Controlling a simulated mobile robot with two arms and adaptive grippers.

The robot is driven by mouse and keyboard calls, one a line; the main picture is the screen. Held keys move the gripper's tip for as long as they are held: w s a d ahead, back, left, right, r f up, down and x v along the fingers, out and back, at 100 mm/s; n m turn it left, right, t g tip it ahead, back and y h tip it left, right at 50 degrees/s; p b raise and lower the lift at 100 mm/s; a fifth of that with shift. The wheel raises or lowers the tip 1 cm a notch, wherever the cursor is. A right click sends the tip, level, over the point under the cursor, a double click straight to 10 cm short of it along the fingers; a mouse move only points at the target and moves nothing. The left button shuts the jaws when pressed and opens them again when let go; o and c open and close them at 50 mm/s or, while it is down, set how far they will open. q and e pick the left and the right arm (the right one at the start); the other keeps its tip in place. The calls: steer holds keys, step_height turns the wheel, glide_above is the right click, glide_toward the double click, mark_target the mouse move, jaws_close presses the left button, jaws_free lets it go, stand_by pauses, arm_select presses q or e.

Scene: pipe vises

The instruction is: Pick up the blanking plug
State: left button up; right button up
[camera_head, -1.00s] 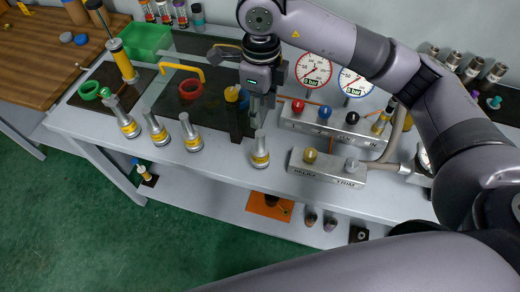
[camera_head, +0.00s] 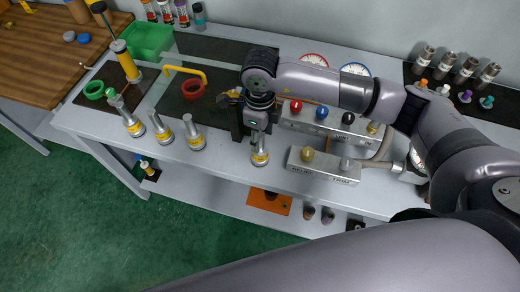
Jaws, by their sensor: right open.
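My right gripper (camera_head: 258,136) points down at the front of the bench, its tips at the top of a silver cylinder with a yellow band (camera_head: 260,157). The jaws are open; part of them is hidden by the wrist, and I cannot tell whether they touch the cylinder. Nothing is labelled as the blanking plug, so I cannot tell which piece it is. Small orange, white, purple and green plug-like pieces, such as the purple one (camera_head: 465,97), lie at the back right beside steel fittings. My left gripper is not in view.
Several similar banded cylinders (camera_head: 194,139) stand along the front edge to the left. A grey valve block (camera_head: 322,170) is close right of the gripper; a manifold with coloured knobs (camera_head: 321,112) is behind it. A green bin (camera_head: 148,40) stands at the back left.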

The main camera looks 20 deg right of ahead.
steer(key=shift+c, duration=0.5)
jaws_close()
stand_by(0.4)
